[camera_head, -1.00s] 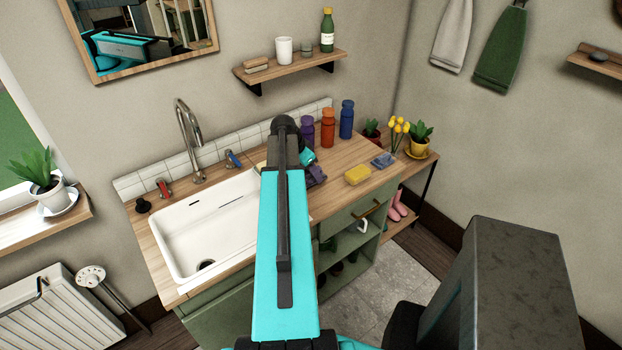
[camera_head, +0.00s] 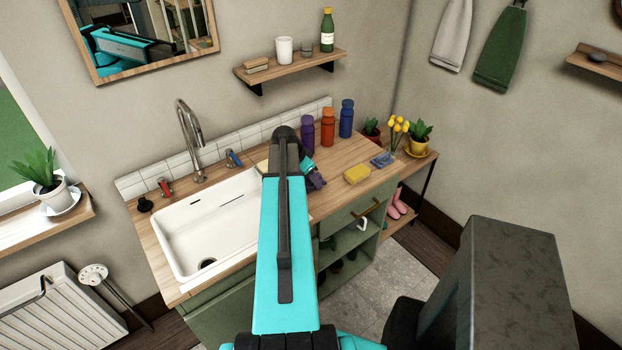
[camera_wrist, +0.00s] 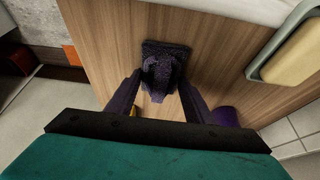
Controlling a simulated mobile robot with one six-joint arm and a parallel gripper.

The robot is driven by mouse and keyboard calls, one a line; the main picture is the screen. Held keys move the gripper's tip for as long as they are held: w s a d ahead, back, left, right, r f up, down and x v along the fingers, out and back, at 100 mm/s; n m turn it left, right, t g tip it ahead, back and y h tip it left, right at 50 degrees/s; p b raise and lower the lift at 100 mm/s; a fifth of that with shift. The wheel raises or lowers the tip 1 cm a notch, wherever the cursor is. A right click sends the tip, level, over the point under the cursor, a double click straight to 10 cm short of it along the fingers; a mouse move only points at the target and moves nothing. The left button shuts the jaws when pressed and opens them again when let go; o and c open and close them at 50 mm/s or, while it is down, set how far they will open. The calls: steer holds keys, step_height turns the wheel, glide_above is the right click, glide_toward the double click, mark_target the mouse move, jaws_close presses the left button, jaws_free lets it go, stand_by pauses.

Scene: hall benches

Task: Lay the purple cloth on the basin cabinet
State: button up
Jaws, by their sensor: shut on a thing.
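The dark purple cloth (camera_wrist: 163,62) is bunched between the fingers of my gripper (camera_wrist: 158,92) in the wrist view. Its far part spreads as a dark square against the wooden top of the basin cabinet (camera_wrist: 215,35). I cannot tell whether it touches the wood. In the head view, the cabinet (camera_head: 338,163) has a wooden top, a green body and a white basin at left. A bit of the cloth (camera_head: 317,182) shows right of my arm, over the counter right of the basin. My arm hides most of the gripper there.
Purple (camera_head: 307,134), orange (camera_head: 328,128) and blue (camera_head: 346,118) bottles stand at the counter's back. A yellow sponge (camera_head: 357,174) and a blue item (camera_head: 382,159) lie at right. The white basin (camera_head: 205,235) and tap (camera_head: 190,140) are at left. A wall shelf (camera_head: 290,66) hangs above.

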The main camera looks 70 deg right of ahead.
steer(key=o, duration=1.1)
steer(key=shift+r, duration=0.25)
steer(key=shift+b+v, duration=1.5)
steer(key=shift+v, duration=4.4)
steer(key=shift+a, duration=0.1)
steer(key=shift+s, duration=0.15)
